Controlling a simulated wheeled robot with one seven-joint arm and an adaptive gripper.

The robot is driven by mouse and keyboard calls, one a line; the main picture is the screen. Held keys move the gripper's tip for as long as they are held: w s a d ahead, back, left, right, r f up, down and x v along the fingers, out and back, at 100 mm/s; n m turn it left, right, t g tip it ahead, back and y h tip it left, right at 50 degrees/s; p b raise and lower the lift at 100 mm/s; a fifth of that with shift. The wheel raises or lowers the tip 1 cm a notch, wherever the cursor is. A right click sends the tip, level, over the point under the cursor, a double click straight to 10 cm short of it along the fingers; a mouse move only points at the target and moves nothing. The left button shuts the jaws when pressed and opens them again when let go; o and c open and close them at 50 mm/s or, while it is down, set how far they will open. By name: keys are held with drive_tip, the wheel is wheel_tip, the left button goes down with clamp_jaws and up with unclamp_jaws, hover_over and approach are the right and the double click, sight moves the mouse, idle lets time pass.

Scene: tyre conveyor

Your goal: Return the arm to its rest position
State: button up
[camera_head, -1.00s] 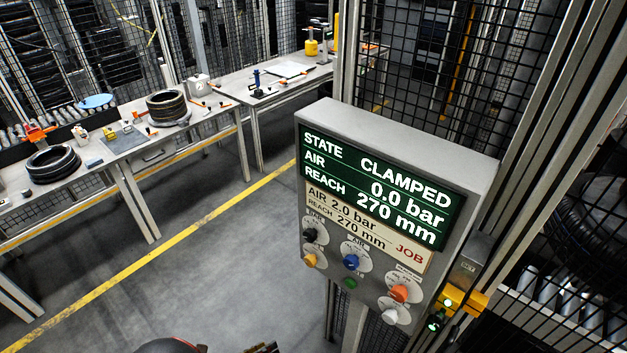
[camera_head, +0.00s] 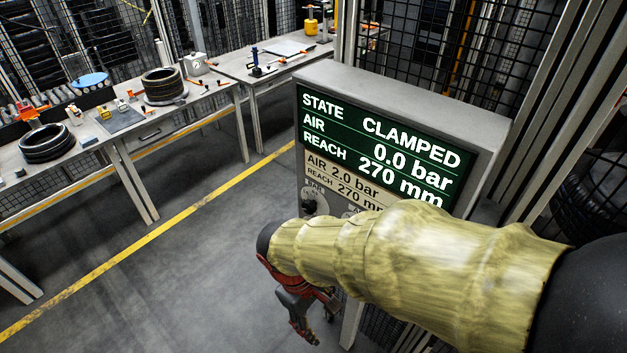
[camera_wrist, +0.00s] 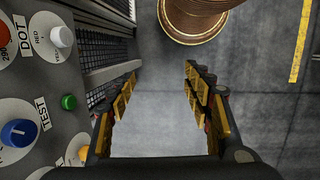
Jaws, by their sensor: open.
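My arm with its yellowish sleeve (camera_head: 410,262) reaches in from the right in the head view and covers the lower part of the control panel. My gripper (camera_head: 306,318) hangs in front of the panel's lower left, pointing down. In the wrist view my gripper (camera_wrist: 163,95) is open, with bare grey floor between its fingers and nothing held. The control panel (camera_head: 400,90) reads STATE CLAMPED, AIR 0.0 bar, REACH 270 mm. In the wrist view its blue knob (camera_wrist: 18,132), green button (camera_wrist: 69,102) and white knob (camera_wrist: 62,37) lie left of the fingers, apart from them.
A long workbench (camera_head: 150,132) with tyres (camera_head: 48,143) and tools runs along the left. A second table (camera_head: 270,70) stands behind. Mesh fencing (camera_head: 440,50) and posts close off the right. The floor (camera_head: 190,280) left of the panel is clear. A brown round object (camera_wrist: 195,18) shows at the wrist view's top.

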drive_tip(key=s+d+r+m+t+y+b, duration=0.1)
drive_tip(key=d+r+m+t+b, duration=0.2)
drive_tip(key=d, duration=0.6)
drive_tip(key=s+d+r+m+t+y+b, duration=0.1)
drive_tip(key=d+r+m+t+b, duration=0.2)
drive_tip(key=d+r+m, duration=0.4)
drive_tip(key=shift+s+d+y, duration=0.35)
drive_tip(key=shift+d+y, duration=0.05)
drive_tip(key=shift+d, duration=0.45)
